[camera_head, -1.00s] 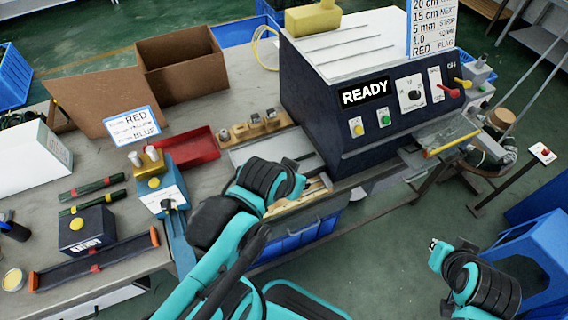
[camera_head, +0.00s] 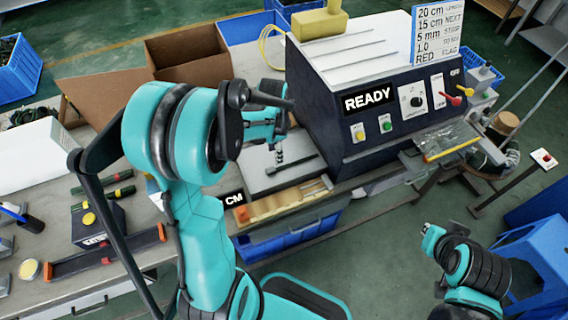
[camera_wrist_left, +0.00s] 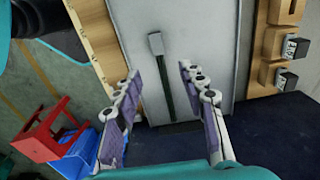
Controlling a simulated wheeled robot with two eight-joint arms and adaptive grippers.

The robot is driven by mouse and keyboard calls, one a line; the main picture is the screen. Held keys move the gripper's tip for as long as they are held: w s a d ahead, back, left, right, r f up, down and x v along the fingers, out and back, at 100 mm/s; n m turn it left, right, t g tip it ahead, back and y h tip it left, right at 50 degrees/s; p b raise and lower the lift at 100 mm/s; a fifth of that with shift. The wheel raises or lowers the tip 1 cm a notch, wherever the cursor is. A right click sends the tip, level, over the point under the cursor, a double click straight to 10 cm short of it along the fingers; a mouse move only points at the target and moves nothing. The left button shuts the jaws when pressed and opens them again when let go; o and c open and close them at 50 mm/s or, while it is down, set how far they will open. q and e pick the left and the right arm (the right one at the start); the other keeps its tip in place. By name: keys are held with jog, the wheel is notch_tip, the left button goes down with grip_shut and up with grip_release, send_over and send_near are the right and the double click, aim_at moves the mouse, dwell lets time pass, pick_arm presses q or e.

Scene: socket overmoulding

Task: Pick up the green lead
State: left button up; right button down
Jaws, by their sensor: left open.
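The green lead (camera_wrist_left: 165,88) is a thin dark green strip with a grey end piece, lying on a pale grey plate (camera_wrist_left: 205,25) in the left wrist view. In the head view, a dark strip (camera_head: 297,163) that looks like it lies on the same plate. My left gripper (camera_wrist_left: 160,75) is open, its two purple-padded fingers on either side of the lead, apart from it, with nothing held. In the head view the left gripper (camera_head: 279,153) is above the plate, partly hidden by my arm.
A dark machine marked READY (camera_head: 367,97) stands right of the plate. A wooden block with grey sockets (camera_wrist_left: 285,45) lies beside the plate. A wooden rail (camera_head: 280,204) runs along the front, above a blue bin (camera_head: 290,240). A cardboard box (camera_head: 185,60) stands behind my arm.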

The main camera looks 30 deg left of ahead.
aim_at(275, 168)
pick_arm(q)
jog(key=f+b, duration=0.1)
jog(key=f, duration=0.3)
jog(key=f+b, duration=0.2)
jog(key=f, duration=0.2)
jog(key=shift+s+a, duration=0.1)
jog(key=shift+s, duration=0.1)
jog(key=shift+r, duration=0.1)
grip_shut()
